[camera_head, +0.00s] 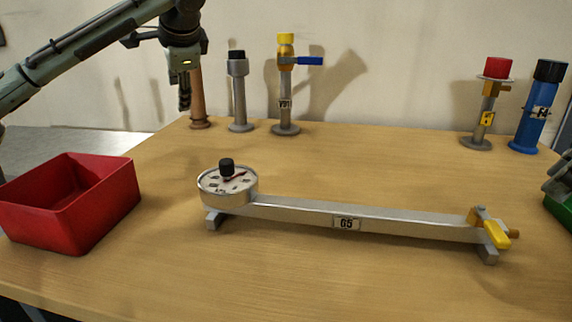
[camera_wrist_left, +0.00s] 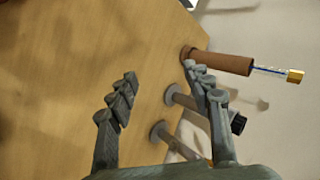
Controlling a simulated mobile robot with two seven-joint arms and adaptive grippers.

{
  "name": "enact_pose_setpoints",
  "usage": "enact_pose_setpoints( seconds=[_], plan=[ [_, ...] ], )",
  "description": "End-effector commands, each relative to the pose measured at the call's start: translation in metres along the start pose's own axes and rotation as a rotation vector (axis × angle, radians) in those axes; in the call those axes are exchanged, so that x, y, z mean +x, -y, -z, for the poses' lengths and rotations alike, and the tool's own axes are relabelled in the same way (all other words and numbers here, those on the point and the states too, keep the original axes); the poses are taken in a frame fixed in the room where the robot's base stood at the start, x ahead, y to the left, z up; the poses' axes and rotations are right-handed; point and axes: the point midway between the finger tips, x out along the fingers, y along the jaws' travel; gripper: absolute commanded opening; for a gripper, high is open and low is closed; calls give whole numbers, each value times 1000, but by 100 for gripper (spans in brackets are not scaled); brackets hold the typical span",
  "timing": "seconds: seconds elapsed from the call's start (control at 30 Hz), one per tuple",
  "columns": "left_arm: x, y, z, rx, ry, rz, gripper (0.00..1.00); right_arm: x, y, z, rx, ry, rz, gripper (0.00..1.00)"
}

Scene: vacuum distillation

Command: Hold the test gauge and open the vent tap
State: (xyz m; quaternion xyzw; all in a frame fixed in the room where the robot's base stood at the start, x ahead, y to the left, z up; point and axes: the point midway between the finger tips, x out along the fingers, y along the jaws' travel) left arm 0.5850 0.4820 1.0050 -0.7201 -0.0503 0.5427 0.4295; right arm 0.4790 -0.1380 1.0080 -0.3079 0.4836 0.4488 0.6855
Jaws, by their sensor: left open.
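The test gauge (camera_head: 228,186) has a round white dial with a black knob at the left end of a silver bar marked G5 (camera_head: 346,222). The bar lies across the table on small feet. A tap with a yellow lever (camera_head: 497,234) sits at its right end. A post with a yellow cap and blue lever (camera_head: 309,61) stands upright at the back. My left gripper (camera_head: 184,97) is open and empty at the back left, in front of a brown post. Its fingers also show in the left wrist view (camera_wrist_left: 160,75). My right gripper (camera_head: 559,180) is mostly cut off at the right edge.
A red bin (camera_head: 105,205) stands at the left. The brown post (camera_head: 199,108) and a black-capped grey post (camera_head: 239,95) stand at the back. A red-capped post (camera_head: 487,105) and blue cylinder (camera_head: 536,112) stand back right. The table's middle (camera_head: 350,165) is clear.

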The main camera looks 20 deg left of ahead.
Motion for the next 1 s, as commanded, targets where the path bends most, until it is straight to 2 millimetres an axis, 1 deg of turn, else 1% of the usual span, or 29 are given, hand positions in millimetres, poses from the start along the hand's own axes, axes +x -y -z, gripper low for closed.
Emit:
enact_pose_setpoints(
  seconds=[0.03,0.07,0.1,0.17,0.2,0.27,0.3,0.33,0.4,0.5,0.6,0.73,0.87,1.0],
  plan=[
    [-11,-19,22,41,-49,-48,50,0,0,0,0,0,0,34],
    [-18,-31,34,66,-77,-81,50,0,0,0,0,0,0,34],
    [-28,-48,48,100,-112,-125,50,0,0,0,0,0,0,34],
    [-43,-75,67,156,-159,-194,50,0,0,0,0,0,0,34],
    [-54,-94,78,196,-185,-241,50,0,0,0,0,0,0,34],
    [-70,-123,90,263,-217,-316,50,0,0,0,0,0,0,34],
    [-80,-143,96,311,-233,-365,50,0,0,0,0,0,0,34],
    [-88,-157,100,348,-242,-401,50,0,0,0,0,0,0,34],
    [-105,-189,103,435,-255,-482,50,0,0,0,0,0,0,34],
    [-124,-227,101,550,-256,-582,50,0,0,0,0,0,0,34],
    [-139,-253,95,642,-248,-654,50,0,0,0,0,0,0,34],
    [-149,-271,89,710,-240,-708,50,0,0,0,0,0,0,34],
    [-146,-282,86,729,-235,-724,50,0,0,0,0,0,0,34],
    [-131,-295,85,729,-234,-724,50,0,0,0,0,0,0,34]
  ],
)
